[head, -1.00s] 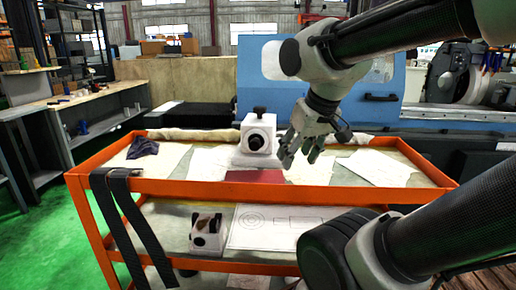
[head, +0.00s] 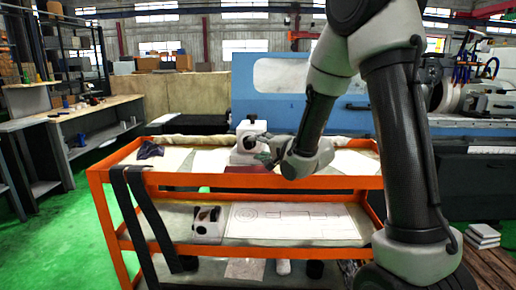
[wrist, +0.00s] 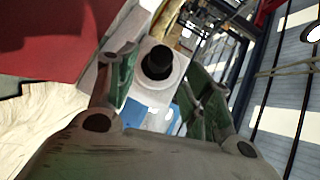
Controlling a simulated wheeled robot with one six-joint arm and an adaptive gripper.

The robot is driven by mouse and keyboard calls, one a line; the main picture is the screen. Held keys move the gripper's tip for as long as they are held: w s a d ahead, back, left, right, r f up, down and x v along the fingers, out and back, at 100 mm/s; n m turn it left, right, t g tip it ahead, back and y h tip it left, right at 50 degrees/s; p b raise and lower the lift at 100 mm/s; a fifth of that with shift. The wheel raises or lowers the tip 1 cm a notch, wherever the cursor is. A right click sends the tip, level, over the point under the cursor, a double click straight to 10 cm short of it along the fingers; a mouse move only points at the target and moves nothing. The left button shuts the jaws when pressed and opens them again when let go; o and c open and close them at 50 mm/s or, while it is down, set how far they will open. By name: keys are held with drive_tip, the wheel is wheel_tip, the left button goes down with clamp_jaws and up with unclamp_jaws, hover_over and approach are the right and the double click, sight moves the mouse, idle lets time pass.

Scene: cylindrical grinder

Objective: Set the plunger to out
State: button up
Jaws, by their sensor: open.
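A white block-shaped unit (head: 244,158) stands on the top shelf of the orange cart. It has a small black knob on top and a round black plunger knob (head: 250,142) on its front face. My gripper (head: 263,148) is right in front of this face, partly covering the unit. In the wrist view the plunger knob (wrist: 158,63) shows end-on, inside a pale round collar. My open gripper (wrist: 160,78) has its green-padded fingers on either side of the knob, with visible gaps. I cannot tell how far the knob stands out.
The orange cart (head: 225,180) has papers, a dark cloth (head: 150,149) and a dark red mat (head: 245,169) on top. The blue grinder (head: 275,95) stands behind.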

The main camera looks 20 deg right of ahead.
sight(252, 145)
drive_tip(key=x, duration=0.6)
drive_tip(key=shift+w+a, duration=0.15)
drive_tip(key=shift+w, duration=0.2)
drive_tip(key=shift+c, duration=0.2)
clamp_jaws()
